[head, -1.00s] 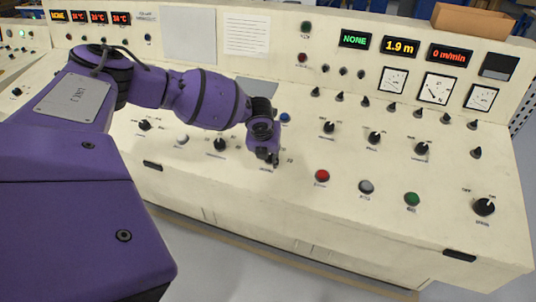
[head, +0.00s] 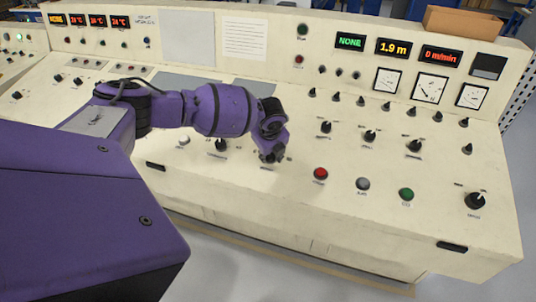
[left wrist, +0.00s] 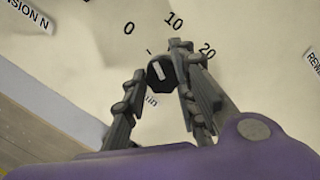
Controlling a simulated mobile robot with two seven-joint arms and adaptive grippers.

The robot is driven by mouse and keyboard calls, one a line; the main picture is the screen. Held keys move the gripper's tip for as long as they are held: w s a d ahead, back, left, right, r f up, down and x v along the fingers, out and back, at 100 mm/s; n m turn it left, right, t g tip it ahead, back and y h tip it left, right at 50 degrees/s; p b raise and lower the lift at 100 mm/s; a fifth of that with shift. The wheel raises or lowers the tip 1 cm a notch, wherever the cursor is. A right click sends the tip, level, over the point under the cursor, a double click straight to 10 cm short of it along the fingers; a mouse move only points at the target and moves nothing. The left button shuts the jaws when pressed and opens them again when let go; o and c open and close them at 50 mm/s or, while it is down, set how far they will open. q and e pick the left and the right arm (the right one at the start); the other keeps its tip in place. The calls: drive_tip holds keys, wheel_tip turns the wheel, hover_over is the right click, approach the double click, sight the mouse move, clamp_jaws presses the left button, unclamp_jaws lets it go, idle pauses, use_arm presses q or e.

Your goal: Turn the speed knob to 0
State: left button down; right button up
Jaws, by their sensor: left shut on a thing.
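The speed knob (left wrist: 161,72) is a small black knob with a white pointer line. In the left wrist view it sits between the two fingers of my left gripper (left wrist: 160,76), which is shut on it. The printed scale around it reads 0, 10 and 20, with a partly hidden unit label below. The pointer tilts up and slightly left, roughly toward the side between 0 and 10. In the head view my left gripper (head: 270,157) is down at the panel and hides the knob. My right gripper is not in view.
A red button (head: 320,174), a grey button (head: 363,183) and a green button (head: 406,194) lie right of the gripper. Black knobs (head: 370,136) stand behind them. A display (head: 440,55) reads 0 m/min. A cardboard box (head: 470,21) sits on top of the console.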

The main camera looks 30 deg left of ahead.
use_arm(q)
drive_tip(key=shift+s+a+f+n+g, duration=0.1)
drive_tip(key=shift+s+n+g, duration=0.05)
drive_tip(key=shift+n, duration=0.4)
drive_tip(key=shift+s+a+f+n+g, duration=0.1)
drive_tip(key=shift+n+g, duration=0.05)
drive_tip(key=shift+n, duration=0.4)
drive_tip(key=shift+f, duration=0.1)
drive_tip(key=c, duration=1.5)
unclamp_jaws()
drive_tip(key=shift+s, duration=0.15)
drive_tip(key=shift+c, duration=0.2)
drive_tip(key=shift+w+d+r, duration=0.1)
drive_tip(key=shift+w+r, duration=0.1)
drive_tip(key=shift+r, duration=0.15)
drive_tip(key=shift+d+r, duration=0.1)
drive_tip(key=shift+r, duration=0.2)
drive_tip(key=v, duration=1.1)
drive_tip(key=shift+s, duration=0.25)
